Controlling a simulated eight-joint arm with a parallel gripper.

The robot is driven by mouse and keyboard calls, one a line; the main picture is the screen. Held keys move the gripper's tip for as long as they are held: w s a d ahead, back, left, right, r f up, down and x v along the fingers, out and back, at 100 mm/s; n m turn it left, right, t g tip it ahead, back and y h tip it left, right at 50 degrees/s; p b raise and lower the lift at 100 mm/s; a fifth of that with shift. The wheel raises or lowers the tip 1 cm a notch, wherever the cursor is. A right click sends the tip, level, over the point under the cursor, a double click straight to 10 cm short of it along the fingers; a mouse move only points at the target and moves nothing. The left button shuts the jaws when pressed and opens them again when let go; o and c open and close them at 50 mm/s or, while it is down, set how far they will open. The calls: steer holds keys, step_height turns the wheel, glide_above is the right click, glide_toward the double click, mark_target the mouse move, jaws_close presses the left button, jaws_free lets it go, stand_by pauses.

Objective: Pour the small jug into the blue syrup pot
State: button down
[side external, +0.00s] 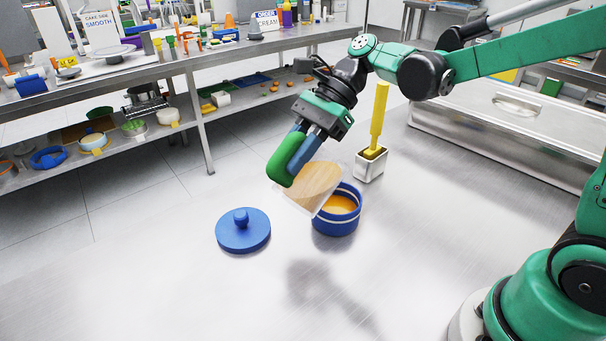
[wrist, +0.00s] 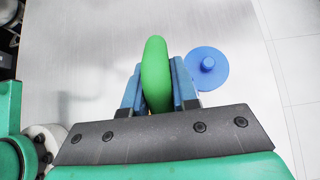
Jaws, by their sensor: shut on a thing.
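A clear small jug (side external: 315,184) with tan liquid and a green handle (side external: 286,156) is tilted over the blue syrup pot (side external: 334,224). My gripper (side external: 297,158) is shut on the green handle. The jug's lower lip is at the pot's rim; I cannot tell whether they touch. The pot stands open on the steel table with orange-tan liquid inside. In the wrist view the green handle (wrist: 156,75) sits between the blue fingers (wrist: 157,90); the jug's body and the pot are hidden there. The blue lid (side external: 243,232) lies on the table left of the pot.
A yellow-handled tool (side external: 378,120) stands in a small metal holder (side external: 371,165) behind the pot. A long steel box (side external: 500,130) is at the back right. A cluttered shelf bench (side external: 200,62) runs along the back left. The table's front is clear.

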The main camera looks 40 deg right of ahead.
mark_target(284, 172)
steer(key=shift+d+r+y, duration=0.1)
steer(key=shift+d+y, duration=0.55)
steer(key=shift+y, duration=0.45)
stand_by(4.2)
steer(key=shift+a+h, duration=0.6)
steer(key=shift+h, duration=0.2)
steer(key=shift+a+f+h, duration=0.3)
steer(key=shift+a+h, duration=0.2)
steer(key=shift+h, duration=0.5)
steer(key=shift+f+h, duration=0.15)
steer(key=shift+h, duration=0.15)
steer(key=shift+a+f+h, duration=0.4)
steer(key=shift+f+h, duration=0.15)
steer(key=shift+h, duration=0.55)
steer(key=shift+a+f+h, duration=0.1)
steer(key=shift+f+h, duration=0.3)
steer(key=shift+h, duration=0.4)
